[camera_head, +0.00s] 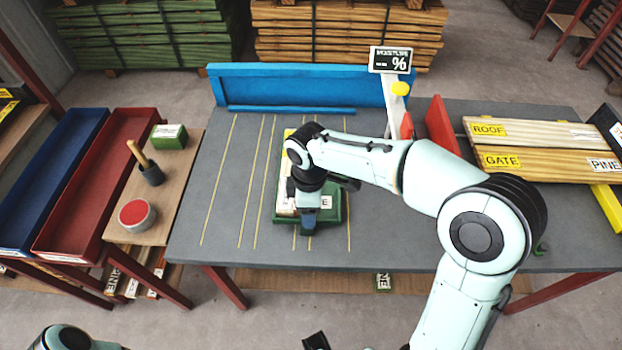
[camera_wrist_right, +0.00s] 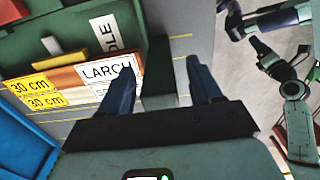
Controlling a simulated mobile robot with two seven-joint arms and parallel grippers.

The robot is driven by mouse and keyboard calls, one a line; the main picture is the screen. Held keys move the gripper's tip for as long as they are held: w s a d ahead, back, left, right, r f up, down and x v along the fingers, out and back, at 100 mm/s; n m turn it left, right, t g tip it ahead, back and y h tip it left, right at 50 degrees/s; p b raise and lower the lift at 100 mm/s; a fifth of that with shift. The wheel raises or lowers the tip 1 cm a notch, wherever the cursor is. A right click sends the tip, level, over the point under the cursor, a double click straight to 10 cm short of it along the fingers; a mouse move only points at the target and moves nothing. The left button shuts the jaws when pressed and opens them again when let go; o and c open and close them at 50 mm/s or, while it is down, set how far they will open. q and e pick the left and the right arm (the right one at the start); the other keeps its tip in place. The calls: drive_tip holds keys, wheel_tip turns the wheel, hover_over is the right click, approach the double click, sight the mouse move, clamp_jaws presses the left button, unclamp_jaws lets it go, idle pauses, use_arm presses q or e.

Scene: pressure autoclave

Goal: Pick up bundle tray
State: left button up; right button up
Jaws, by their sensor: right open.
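The green bundle tray (camera_head: 334,212) lies on the grey table, partly hidden under my right arm and gripper. In the right wrist view the tray (camera_wrist_right: 60,38) holds wooden pieces with a white LARCH label (camera_wrist_right: 106,74) and yellow 30 cm labels (camera_wrist_right: 30,92). My right gripper (camera_head: 308,222) is over the tray's near part, pointing down. In the right wrist view its two dark fingers (camera_wrist_right: 163,78) are apart, with a green bar of the tray showing between them; contact cannot be told. A dark tip at the head view's bottom edge may be my left gripper (camera_head: 316,341).
A blue fence (camera_head: 300,84) stands along the table's back. A moisture sign (camera_head: 391,60) and red block (camera_head: 441,128) stand behind my right arm. Labelled planks (camera_head: 535,134) lie at right. Blue and red bins (camera_head: 85,190) stand left. The table's left part is clear.

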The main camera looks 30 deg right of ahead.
drive_tip(key=shift+f, duration=0.5)
clamp_jaws()
drive_tip(key=shift+w+r, duration=0.1)
drive_tip(key=shift+w, duration=0.05)
